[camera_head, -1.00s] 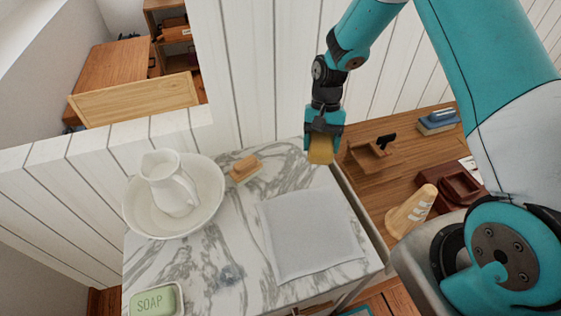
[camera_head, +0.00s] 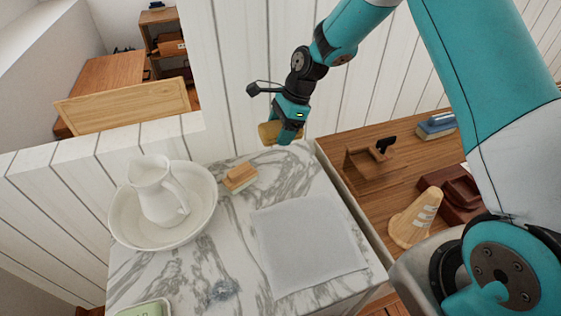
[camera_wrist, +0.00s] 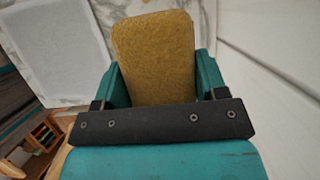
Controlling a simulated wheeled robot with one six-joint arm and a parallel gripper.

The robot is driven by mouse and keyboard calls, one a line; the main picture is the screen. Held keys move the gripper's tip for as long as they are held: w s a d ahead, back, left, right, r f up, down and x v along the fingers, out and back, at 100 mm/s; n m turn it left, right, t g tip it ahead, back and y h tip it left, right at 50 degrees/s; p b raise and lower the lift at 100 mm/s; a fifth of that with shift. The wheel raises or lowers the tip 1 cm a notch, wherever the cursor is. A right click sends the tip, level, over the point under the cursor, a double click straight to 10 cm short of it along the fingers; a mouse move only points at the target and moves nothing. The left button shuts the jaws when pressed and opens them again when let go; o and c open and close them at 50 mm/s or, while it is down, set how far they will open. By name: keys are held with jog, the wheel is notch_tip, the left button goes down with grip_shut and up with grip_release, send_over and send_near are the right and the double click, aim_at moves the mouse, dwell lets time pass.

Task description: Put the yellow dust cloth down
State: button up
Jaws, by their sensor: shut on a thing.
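The yellow dust cloth (camera_head: 269,134) is held between the fingers of my gripper (camera_head: 290,132), above the back of the marble top (camera_head: 225,245) near the white plank wall. In the wrist view the cloth (camera_wrist: 155,55) fills the space between the two teal fingers of my gripper (camera_wrist: 157,75), a fuzzy mustard-coloured block with rounded corners. My gripper is shut on it. The cloth looks clear of the marble, though the exact gap is hard to tell.
A grey cloth mat (camera_head: 308,245) lies flat on the marble. A wooden brush (camera_head: 240,177) lies left of my gripper. A white basin (camera_head: 125,225) with a pitcher (camera_head: 155,190) stands at left, a soap dish (camera_head: 145,308) in front. A wooden surface (camera_head: 350,185) at right holds several items.

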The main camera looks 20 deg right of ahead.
aim_at(277, 170)
notch_tip(277, 170, down, 12)
jog(key=shift+r+p, duration=0.1)
jog(key=shift+p, duration=0.65)
jog(key=shift+f, duration=0.25)
jog(key=o, duration=0.9)
jog(key=shift+r, duration=0.1)
jog(key=b+v, duration=0.2)
jog(key=v, duration=1)
jog(key=shift+a+r, duration=0.15)
jog(key=shift+r, duration=0.1)
jog(key=s+a+r+n, duration=0.4)
jog(key=s+r+n, duration=0.4)
jog(key=s+r, duration=0.1)
jog(key=s+a+r+n, duration=0.5)
jog(key=s+r+n, duration=0.4)
jog(key=s, duration=0.1)
jog(key=s+n, duration=0.2)
jog(key=s, duration=0.2)
jog(key=s+r+n, duration=0.1)
jog(key=s+n, duration=0.2)
jog(key=s, duration=0.1)
jog(key=s+r+n, duration=0.1)
jog(key=s+n, duration=0.2)
jog(key=s, duration=0.1)
jog(key=shift+d+r, duration=0.1)
jog(key=shift+r, duration=0.1)
